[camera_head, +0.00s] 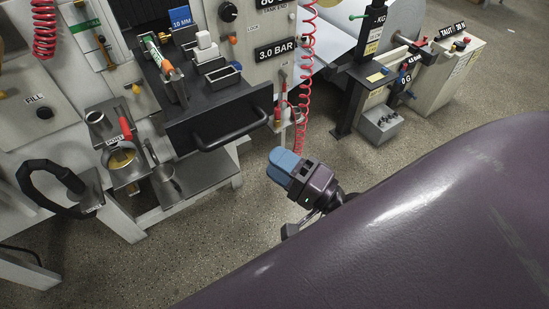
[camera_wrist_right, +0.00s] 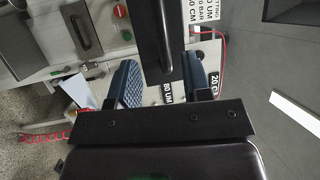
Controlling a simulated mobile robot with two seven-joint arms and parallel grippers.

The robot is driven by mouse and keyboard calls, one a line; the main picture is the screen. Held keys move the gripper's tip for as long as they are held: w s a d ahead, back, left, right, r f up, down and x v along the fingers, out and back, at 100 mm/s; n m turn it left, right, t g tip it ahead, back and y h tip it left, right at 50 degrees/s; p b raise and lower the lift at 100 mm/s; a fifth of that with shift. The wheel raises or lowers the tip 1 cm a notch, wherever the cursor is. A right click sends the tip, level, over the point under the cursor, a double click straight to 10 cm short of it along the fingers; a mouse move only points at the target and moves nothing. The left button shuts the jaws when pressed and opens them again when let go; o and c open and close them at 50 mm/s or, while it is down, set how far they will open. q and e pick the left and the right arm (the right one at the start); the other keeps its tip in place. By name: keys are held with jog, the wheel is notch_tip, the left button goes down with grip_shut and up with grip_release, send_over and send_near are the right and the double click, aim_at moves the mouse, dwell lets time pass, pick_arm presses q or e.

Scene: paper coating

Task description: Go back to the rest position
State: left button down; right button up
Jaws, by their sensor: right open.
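My right gripper (camera_head: 284,163) has blue finger pads and is in the middle of the head view, over the floor in front of the machine. It is apart from the drawer's black handle (camera_head: 232,131). In the right wrist view its two blue fingers (camera_wrist_right: 160,86) stand wide apart, with nothing seen held between them. A dark bar shows at the top between the fingers in that view. My left gripper does not show in either view.
A black drawer or tray unit (camera_head: 190,128) juts from the machine. A red coiled hose (camera_head: 302,90) hangs near the gripper. A weighing stand (camera_head: 352,95) is at the upper right. Speckled floor (camera_head: 215,255) is clear below.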

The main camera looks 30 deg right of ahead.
dwell(0.5)
jog(key=s+d+f+n+g+h, duration=0.1)
jog(key=d+f+n+g+h, duration=0.1)
jog(key=f, duration=0.5)
jog(key=s+d+f+n+g+h, duration=0.2)
jog(key=d+f+n+h, duration=0.1)
jog(key=f+n, duration=0.3)
jog(key=s+d+f+n+g+h, duration=0.1)
jog(key=f+n, duration=0.4)
jog(key=f, duration=0.5)
jog(key=d+g+h, duration=0.1)
jog(key=d+h, duration=0.1)
jog(key=shift+s+d+f+g+h, duration=0.2)
jog(key=shift+d+g+h, duration=0.1)
jog(key=shift+g, duration=0.1)
